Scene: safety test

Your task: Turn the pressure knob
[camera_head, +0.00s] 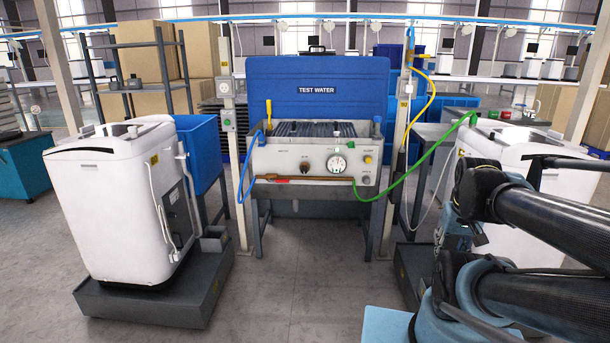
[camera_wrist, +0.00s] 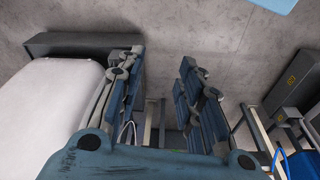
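The test station (camera_head: 282,158) stands in the middle of the head view, with a pale front panel under a blue "TEST WATER" board (camera_head: 318,75). A dark round knob (camera_head: 304,168) sits on the panel, left of a white round gauge (camera_head: 336,164). Its label is too small to read. My gripper (camera_wrist: 160,68) is open in the wrist view, its two blue fingers apart with only floor and frame parts seen between them. In the head view my arm reaches in from the right, well short of the knob; the fingers cannot be made out there.
White machines stand left (camera_head: 115,205) and right (camera_head: 545,215) on dark bases. A green hose (camera_head: 425,157) runs from the panel to the right machine. A brown-orange bar (camera_head: 300,180) crosses below the knob. The floor (camera_head: 310,275) before the station is clear.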

